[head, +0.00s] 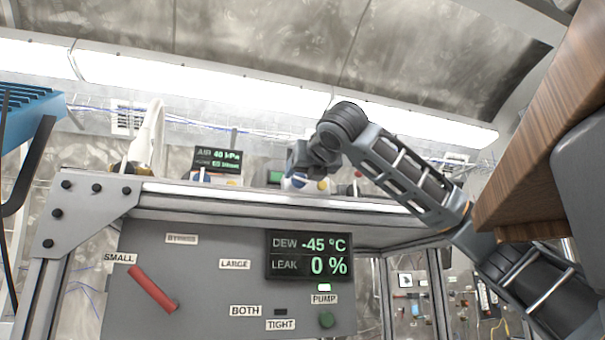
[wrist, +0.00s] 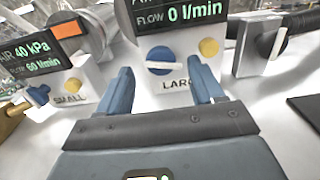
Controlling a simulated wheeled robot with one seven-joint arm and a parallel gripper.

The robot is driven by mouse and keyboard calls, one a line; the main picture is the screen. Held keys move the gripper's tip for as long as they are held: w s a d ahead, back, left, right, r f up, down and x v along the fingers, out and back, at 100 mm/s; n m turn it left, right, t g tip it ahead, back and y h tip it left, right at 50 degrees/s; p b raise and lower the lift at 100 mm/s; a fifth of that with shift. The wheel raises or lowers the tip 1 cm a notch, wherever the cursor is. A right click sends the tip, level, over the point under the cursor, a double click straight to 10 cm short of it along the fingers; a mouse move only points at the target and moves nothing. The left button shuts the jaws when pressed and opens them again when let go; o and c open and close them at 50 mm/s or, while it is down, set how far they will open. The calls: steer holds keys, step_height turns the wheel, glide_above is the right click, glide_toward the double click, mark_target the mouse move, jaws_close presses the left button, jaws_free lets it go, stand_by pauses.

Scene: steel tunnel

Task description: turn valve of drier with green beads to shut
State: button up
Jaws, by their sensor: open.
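A drier labelled LARGE (wrist: 178,83) stands straight ahead in the wrist view, under a display reading FLOW 0 l/min. Its round blue valve (wrist: 160,55) has a white bar lying nearly level. My gripper (wrist: 162,74) is open and empty, with a finger to each side below the valve; contact cannot be told. A drier labelled SMALL (wrist: 68,99) stands to the left, with an orange window (wrist: 68,27) and a blue valve (wrist: 38,94). No green beads can be made out in the wrist view. In the head view my gripper (head: 298,162) is above the bench top.
A yellow knob (wrist: 208,47) sits right of the large drier's valve. A grey block with a black part (wrist: 262,50) stands farther right. Below the bench, a panel (head: 210,270) carries a red lever (head: 153,289) and a display (head: 308,256) reading DEW -45 °C, LEAK 0 %.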

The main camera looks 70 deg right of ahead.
mark_target(298, 182)
steer(key=shift+x, duration=1.25)
steer(key=shift+c, duration=0.5)
steer(key=c, duration=1)
steer(key=shift+o, duration=0.2)
